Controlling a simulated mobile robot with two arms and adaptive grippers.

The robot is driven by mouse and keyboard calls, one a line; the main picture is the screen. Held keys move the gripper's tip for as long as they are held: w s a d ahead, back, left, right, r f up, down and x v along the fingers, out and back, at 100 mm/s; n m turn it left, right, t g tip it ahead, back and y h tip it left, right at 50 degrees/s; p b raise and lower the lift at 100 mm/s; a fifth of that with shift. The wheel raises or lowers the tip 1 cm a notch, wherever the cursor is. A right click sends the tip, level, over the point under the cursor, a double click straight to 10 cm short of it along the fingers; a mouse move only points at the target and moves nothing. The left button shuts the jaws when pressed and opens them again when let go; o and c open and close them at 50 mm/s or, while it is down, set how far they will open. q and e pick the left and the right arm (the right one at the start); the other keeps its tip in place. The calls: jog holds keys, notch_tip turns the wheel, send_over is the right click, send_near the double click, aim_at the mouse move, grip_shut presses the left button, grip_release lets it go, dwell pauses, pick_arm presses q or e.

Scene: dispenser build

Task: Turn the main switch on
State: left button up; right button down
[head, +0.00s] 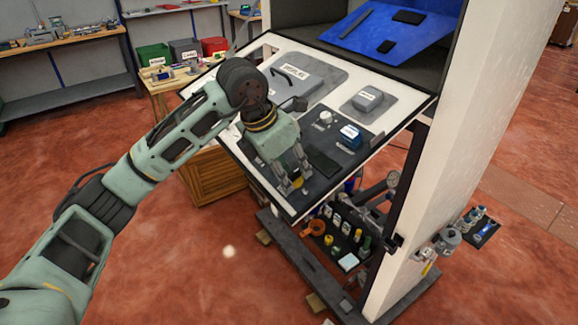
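My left gripper (295,180) points down over the lower part of the sloping white panel (228,138). Its two fingers stand apart, with their tips close to the dark plate on the panel. A small yellow round part (298,183) shows at the fingertips; I cannot tell whether they touch it or whether it is the main switch. A white knob (325,118) and a blue block (350,134) sit on the dark plate to the upper right of the gripper. The gripper hides part of the plate. My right gripper is not in view.
Two grey labelled covers, a large one (305,80) and a smaller one (368,100), lie higher on the panel. A white column (480,130) rises at the right. A low rack with small parts stands below. A wooden cabinet (215,172) is behind.

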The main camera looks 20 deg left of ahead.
pick_arm(q)
jog(key=shift+s+d+r, duration=0.15)
jog(key=shift+s, duration=0.15)
jog(key=shift+c, duration=0.5)
jog(key=shift+w, duration=0.1)
grip_shut()
jog(key=m+b, duration=0.3)
jog(key=shift+w+m+b, duration=0.1)
jog(key=shift+m+b, duration=0.2)
jog(key=shift+b, duration=0.1)
jog(key=m+b, duration=0.3)
jog(key=m, duration=0.1)
jog(key=m+b, duration=0.2)
jog(key=m, duration=0.3)
jog(key=m+b, duration=0.1)
jog(key=m, duration=0.4)
jog(key=shift+r, duration=0.15)
jog(key=shift+m, duration=0.3)
